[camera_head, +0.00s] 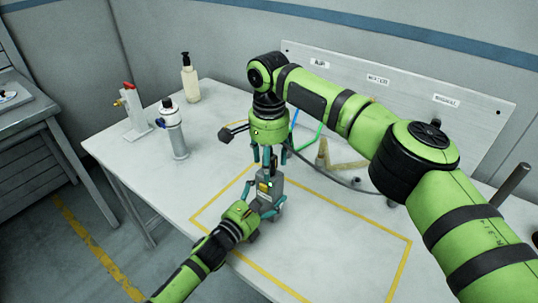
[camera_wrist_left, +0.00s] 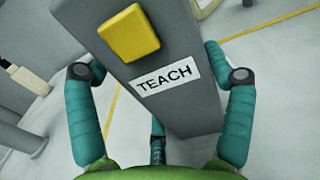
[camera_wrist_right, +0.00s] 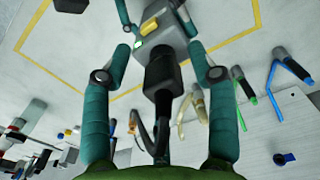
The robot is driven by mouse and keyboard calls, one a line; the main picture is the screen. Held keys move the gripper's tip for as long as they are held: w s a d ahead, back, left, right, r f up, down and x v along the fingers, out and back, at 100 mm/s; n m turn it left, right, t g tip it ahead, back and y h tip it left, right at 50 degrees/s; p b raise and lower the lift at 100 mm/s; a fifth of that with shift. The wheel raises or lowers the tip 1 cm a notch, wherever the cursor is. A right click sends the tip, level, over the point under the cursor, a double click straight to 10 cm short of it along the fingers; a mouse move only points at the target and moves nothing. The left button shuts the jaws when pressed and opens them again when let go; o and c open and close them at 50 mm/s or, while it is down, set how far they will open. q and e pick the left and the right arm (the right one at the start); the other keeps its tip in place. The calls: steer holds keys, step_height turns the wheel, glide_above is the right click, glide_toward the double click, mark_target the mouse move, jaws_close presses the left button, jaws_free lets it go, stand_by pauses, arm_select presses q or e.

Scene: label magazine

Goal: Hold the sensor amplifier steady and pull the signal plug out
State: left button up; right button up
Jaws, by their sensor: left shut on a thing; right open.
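The sensor amplifier (camera_head: 268,190) is a grey box, upright above the table, with a yellow button and a TEACH label in the left wrist view (camera_wrist_left: 175,95). My left gripper (camera_head: 267,204) is shut on its lower part. The signal plug (camera_wrist_right: 162,82) is black and sits in the amplifier's end in the right wrist view, with a dark cable running back from it. My right gripper (camera_head: 269,167) points down from above. It is open, its fingers either side of the plug; contact cannot be told. In the head view the plug is mostly hidden between those fingers.
A yellow taped outline (camera_head: 349,218) marks the white table (camera_head: 222,100). A pump bottle (camera_head: 190,82), a silver filter unit (camera_head: 174,133) and a red-handled valve (camera_head: 133,112) stand at left. A labelled panel (camera_head: 400,88) stands behind, with coloured hoses (camera_wrist_right: 275,85) near it.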

jaws_close()
steer(key=shift+r, duration=0.15)
arm_select(q)
steer(key=shift+w+a+f, duration=0.1)
steer(key=shift+f, duration=0.05)
arm_select(e)
steer(key=shift+r, duration=2.3)
arm_select(q)
steer(key=o, duration=1.3)
steer(key=shift+c, duration=0.2)
